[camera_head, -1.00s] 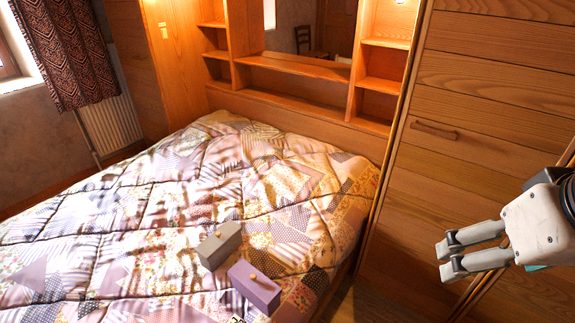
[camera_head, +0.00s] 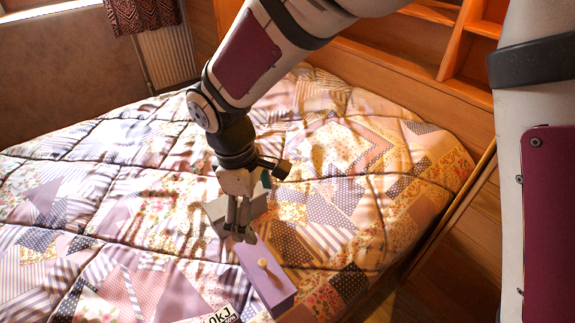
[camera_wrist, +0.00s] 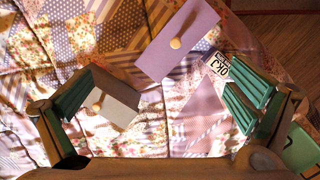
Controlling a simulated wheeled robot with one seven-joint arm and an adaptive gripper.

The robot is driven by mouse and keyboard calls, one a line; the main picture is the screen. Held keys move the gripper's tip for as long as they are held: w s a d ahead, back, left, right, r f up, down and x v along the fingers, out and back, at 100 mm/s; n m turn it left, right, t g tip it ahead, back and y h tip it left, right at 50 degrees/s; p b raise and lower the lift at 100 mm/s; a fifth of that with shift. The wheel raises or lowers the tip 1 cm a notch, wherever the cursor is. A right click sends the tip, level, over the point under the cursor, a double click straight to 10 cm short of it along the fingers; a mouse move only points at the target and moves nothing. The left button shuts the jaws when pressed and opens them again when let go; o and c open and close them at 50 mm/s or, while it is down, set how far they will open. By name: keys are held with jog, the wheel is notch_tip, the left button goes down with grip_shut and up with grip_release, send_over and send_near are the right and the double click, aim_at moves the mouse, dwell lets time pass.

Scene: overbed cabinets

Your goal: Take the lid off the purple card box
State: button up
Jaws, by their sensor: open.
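The purple card box (camera_head: 270,287) lies on the quilted bed with its lid on and a small round wooden knob (camera_head: 263,262) on top. It also shows in the wrist view (camera_wrist: 190,55), at the upper middle, knob visible. My gripper (camera_head: 238,232) points down over the bed, open and empty, by the far end of the purple box. In the wrist view its green-padded fingers (camera_wrist: 160,108) stand wide apart, with the purple box mostly beyond them. I cannot tell whether a finger touches either box.
A grey box (camera_head: 215,208) with its own knob stands just behind the purple one, partly hidden by my gripper; it shows near the left finger in the wrist view (camera_wrist: 115,110). A printed plate (camera_head: 222,315) lies beside the purple box. The wooden cabinet (camera_head: 385,75) stands behind the bed.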

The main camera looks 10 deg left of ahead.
notch_tip(320, 180, down, 3)
jog(key=a, duration=0.2)
jog(key=n+b, duration=0.1)
jog(key=b, duration=0.2)
send_near(263, 254)
jog(key=shift+s+d+f, duration=0.4)
jog(key=shift+s+f, duration=0.3)
jog(key=shift+w+d+f+b, duration=0.1)
jog(key=shift+d+f+b, duration=0.15)
jog(key=shift+f, duration=0.7)
jog(key=shift+s+d+f+b, duration=0.15)
jog(key=shift+f+b, duration=0.25)
jog(key=shift+f, duration=0.55)
jog(key=shift+w+d+f+b, duration=0.2)
jog(key=shift+f+b, duration=0.1)
jog(key=shift+f, duration=0.65)
